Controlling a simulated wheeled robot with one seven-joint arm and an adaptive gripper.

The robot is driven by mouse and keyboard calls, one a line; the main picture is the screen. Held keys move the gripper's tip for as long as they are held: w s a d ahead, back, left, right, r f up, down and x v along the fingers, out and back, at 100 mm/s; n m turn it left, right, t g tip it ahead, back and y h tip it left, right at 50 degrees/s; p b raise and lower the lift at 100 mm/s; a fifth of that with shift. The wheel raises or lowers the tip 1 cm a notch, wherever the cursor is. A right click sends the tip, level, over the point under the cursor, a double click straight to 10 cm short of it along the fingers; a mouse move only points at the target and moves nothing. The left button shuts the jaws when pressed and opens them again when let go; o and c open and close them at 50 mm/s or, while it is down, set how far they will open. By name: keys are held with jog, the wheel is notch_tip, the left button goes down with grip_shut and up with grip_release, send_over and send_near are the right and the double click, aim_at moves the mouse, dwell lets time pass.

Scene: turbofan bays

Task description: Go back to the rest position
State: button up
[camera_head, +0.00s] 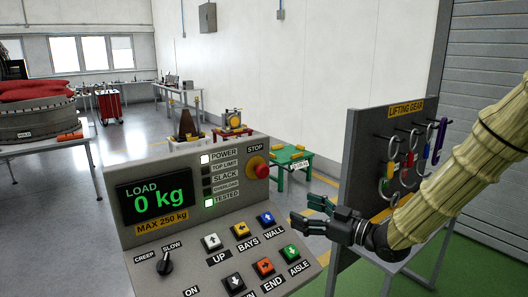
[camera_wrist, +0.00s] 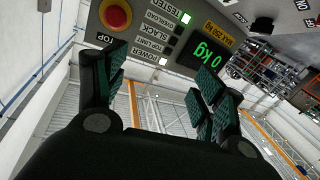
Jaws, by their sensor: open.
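My gripper (camera_head: 318,220) is open and empty. In the head view it hangs just right of the control panel (camera_head: 119,232), near the button rows, with its fingers pointing left. I cannot tell whether it touches the panel. My arm in a tan ribbed sleeve comes in from the right. In the wrist view my gripper (camera_wrist: 160,85) shows its two green-padded fingers spread apart with nothing between them. The panel (camera_wrist: 150,30) lies beyond the fingertips, with its red stop button (camera_wrist: 115,14) at upper left.
The panel display (camera_head: 155,198) reads 0 kg; the power and tested lamps are lit. A lifting gear board (camera_head: 365,140) with hanging shackles stands right, behind my arm. A green stool (camera_head: 290,158) stands behind the panel. A table (camera_head: 45,152) with a round engine part is at left.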

jog(key=s+d+f+m+g+h, duration=0.1)
jog(key=s+f+m+h, duration=0.15)
jog(key=f, duration=1.05)
jog(key=s+d+f+m+g+h, duration=0.15)
jog(key=f+m+h, duration=0.25)
jog(key=f, duration=0.9)
jog(key=s+d+f+m+g+h+b, duration=0.1)
jog(key=s+d+f+m+g+h, duration=0.1)
jog(key=s+f, duration=0.8)
jog(key=s+d+f+m+g+h+b, duration=0.1)
jog(key=s+d+f+m+g+h, duration=0.1)
jog(key=s+f, duration=0.8)
jog(key=s+d+f+m+g+h, duration=0.1)
jog(key=s+d+f+g, duration=0.1)
jog(key=s, duration=0.7)
jog(key=s+d+f+m+g+h, duration=0.1)
jog(key=s+d+f+g+h, duration=0.1)
jog(key=s+f, duration=0.3)
jog(key=s, duration=0.3)
jog(key=shift+s+d+g, duration=0.3)
jog(key=shift+s+g, duration=0.05)
jog(key=shift+s, duration=0.05)
